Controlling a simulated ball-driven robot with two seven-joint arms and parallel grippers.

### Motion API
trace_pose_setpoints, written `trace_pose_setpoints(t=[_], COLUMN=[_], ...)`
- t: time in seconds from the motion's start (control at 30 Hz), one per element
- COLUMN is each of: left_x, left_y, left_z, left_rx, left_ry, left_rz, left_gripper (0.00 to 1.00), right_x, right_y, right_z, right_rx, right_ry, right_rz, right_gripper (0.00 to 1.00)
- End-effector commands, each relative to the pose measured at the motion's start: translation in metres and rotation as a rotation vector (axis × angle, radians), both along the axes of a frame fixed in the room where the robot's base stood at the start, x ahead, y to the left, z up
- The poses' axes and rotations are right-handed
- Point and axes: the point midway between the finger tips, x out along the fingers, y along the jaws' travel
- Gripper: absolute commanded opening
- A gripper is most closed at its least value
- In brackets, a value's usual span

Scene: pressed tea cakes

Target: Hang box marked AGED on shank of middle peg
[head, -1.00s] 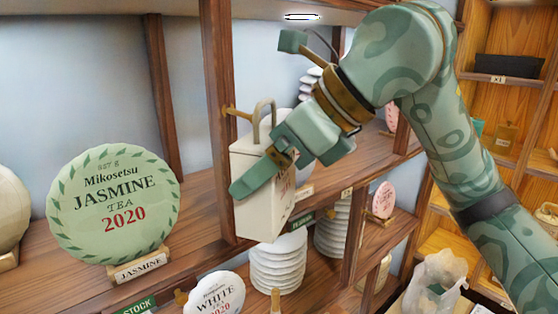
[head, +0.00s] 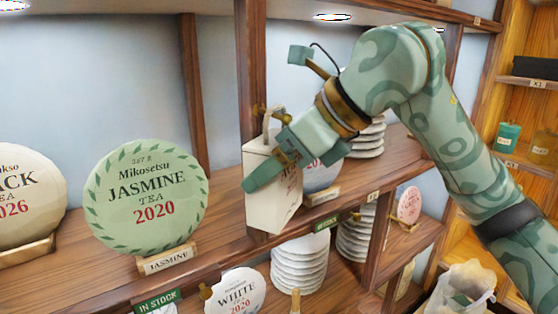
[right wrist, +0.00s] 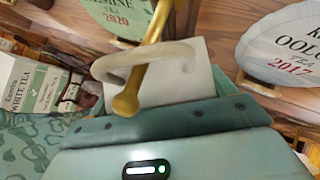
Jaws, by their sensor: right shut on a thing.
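My right gripper (head: 278,163) is shut on a white box (head: 260,205) with a loop handle on top. The box hangs roughly upright in front of a wooden post (head: 251,70). Red lettering on its side is partly covered by my gripper and cannot be read. A brass peg (head: 259,110) sticks out from the post, level with the handle. In the right wrist view the peg (right wrist: 143,68), with its knobbed end, crosses the loop handle (right wrist: 108,66) over the box top. I cannot tell whether the handle is around the shank. My left gripper is not in view.
A round green JASMINE cake (head: 147,200) stands on the shelf left of the post. A WHITE cake (head: 235,293) and stacked pale cakes (head: 299,265) are below. Shelf edges lie close around the box.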

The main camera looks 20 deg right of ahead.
Motion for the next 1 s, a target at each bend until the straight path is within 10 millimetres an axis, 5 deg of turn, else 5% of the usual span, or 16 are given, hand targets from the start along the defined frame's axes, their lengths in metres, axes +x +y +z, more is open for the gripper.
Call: trace_pose_setpoints(t=[0.43, 0.47, 0.5, 0.77, 1.0], left_x=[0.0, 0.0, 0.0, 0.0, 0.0], left_y=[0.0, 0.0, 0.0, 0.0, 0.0], left_z=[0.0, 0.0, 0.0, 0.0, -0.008], left_rx=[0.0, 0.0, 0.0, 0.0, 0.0], left_ry=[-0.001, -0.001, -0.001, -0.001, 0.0], left_rz=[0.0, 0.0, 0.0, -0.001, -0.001], left_gripper=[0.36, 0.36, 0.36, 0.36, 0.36], right_x=[0.0, 0.0, 0.0, -0.001, -0.017], right_y=[0.0, 0.0, 0.0, -0.001, -0.022], right_z=[0.0, 0.0, 0.0, 0.001, 0.027], right_rx=[0.0, 0.0, 0.0, 0.0, 0.0], right_ry=[0.0, 0.0, 0.0, -0.001, -0.005], right_rz=[0.0, 0.0, 0.0, -0.001, -0.005], right_gripper=[0.53, 0.9, 1.0, 1.0, 1.0])
